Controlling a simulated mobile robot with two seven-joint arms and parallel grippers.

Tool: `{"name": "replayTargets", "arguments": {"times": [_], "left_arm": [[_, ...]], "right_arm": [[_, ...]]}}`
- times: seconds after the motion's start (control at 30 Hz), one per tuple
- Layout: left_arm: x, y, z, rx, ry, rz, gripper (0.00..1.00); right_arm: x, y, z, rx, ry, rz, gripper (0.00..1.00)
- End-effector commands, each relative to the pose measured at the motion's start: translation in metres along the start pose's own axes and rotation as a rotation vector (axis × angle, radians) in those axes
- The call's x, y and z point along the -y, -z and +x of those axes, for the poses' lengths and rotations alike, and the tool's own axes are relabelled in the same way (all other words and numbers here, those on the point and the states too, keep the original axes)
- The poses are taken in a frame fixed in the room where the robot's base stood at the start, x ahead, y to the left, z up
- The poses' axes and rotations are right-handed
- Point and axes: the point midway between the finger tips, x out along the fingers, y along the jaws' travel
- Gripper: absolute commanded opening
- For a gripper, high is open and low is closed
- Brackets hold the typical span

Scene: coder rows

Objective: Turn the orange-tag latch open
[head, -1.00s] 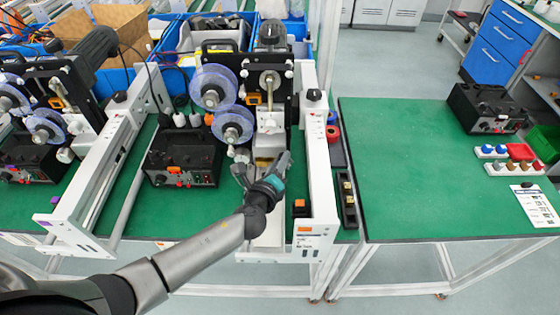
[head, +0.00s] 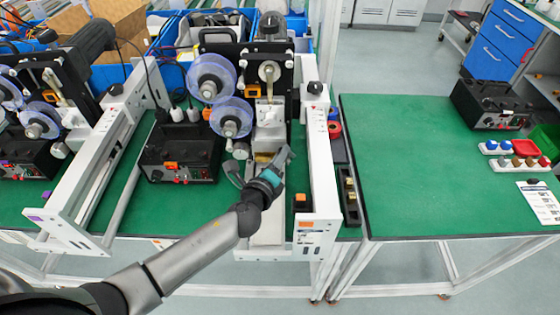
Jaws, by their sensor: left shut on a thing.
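The coder with the orange tag (head: 306,224) on its white frame stands on the green table in the middle of the view. Its latch (head: 269,74) appears as a metal lever on a round boss on the black upper plate, its arm pointing down. My left gripper (head: 264,168) is low at the front of this coder, well below the latch and apart from it. It is shut on a tan block (head: 263,157), partly hidden by the fingers. My right gripper is not in view.
Clear film reels (head: 211,76) sit left of the latch. A black control box (head: 180,155) stands left of my gripper. A second coder frame (head: 105,180) with a purple tag is further left. The right table (head: 425,165) is mostly clear.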

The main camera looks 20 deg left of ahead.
Motion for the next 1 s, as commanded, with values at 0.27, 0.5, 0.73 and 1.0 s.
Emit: {"name": "replayTargets", "arguments": {"times": [0.27,0.5,0.73,1.0], "left_arm": [[-0.01,0.004,0.002,0.002,0.093,-0.224,0.0],[-0.011,0.005,0.002,0.002,0.176,-0.425,0.0],[-0.011,0.005,0.002,0.002,0.242,-0.585,0.0],[-0.01,0.004,0.002,0.002,0.291,-0.705,0.0]], "right_arm": [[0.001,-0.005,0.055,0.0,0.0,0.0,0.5],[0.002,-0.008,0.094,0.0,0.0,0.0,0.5],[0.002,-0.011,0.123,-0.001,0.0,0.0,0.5],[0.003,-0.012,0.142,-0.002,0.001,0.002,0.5]]}}
